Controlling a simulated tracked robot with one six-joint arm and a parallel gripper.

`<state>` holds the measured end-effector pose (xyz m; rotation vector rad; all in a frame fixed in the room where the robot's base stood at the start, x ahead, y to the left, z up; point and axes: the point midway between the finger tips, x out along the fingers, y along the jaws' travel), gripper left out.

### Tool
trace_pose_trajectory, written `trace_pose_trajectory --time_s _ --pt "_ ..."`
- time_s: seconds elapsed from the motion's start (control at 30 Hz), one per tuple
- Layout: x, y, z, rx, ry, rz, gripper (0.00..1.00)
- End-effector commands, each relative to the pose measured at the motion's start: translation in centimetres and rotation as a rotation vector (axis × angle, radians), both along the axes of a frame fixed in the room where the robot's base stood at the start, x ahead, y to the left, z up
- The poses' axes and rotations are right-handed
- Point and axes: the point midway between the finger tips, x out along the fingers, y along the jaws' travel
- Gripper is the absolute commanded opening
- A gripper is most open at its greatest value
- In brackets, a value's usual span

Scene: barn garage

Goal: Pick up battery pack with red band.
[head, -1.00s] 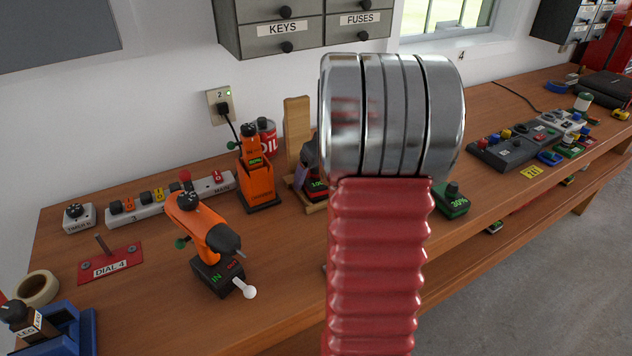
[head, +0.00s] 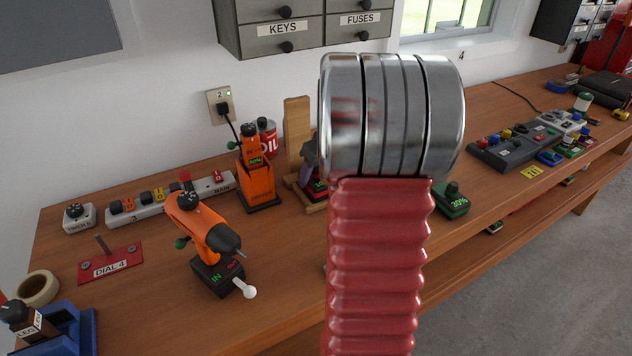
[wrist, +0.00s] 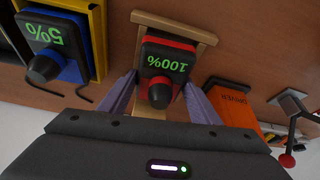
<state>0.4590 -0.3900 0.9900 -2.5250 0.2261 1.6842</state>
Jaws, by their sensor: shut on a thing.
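The battery pack with the red band (wrist: 168,62) is black with a green "100%" display and a dark round knob. It sits in a wooden holder (wrist: 205,38) in the wrist view. My gripper (wrist: 160,98) is shut on the pack, with one purple-grey finger on each side of its knob end. In the head view the pack (head: 318,185) shows only in part, with its holder on the bench, and my arm hides the rest. One finger of my gripper shows above it there.
In the wrist view, a blue-banded "5%" pack (wrist: 50,38) in a yellow holder stands at left, and an orange driver charger (wrist: 232,100) at right. In the head view, a green "30%" pack (head: 452,203) and an orange drill (head: 205,235) stand on the bench (head: 150,300).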

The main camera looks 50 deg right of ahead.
Motion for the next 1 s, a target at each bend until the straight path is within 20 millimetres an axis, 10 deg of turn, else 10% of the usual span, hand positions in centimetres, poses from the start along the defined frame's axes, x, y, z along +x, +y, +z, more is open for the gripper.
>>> trace_pose_trajectory --time_s 0.47,1.0 --pt "0.0 0.0 0.3 0.001 0.001 0.001 0.1" --pt "0.0 0.0 8.3 -0.002 -0.002 0.001 0.1"
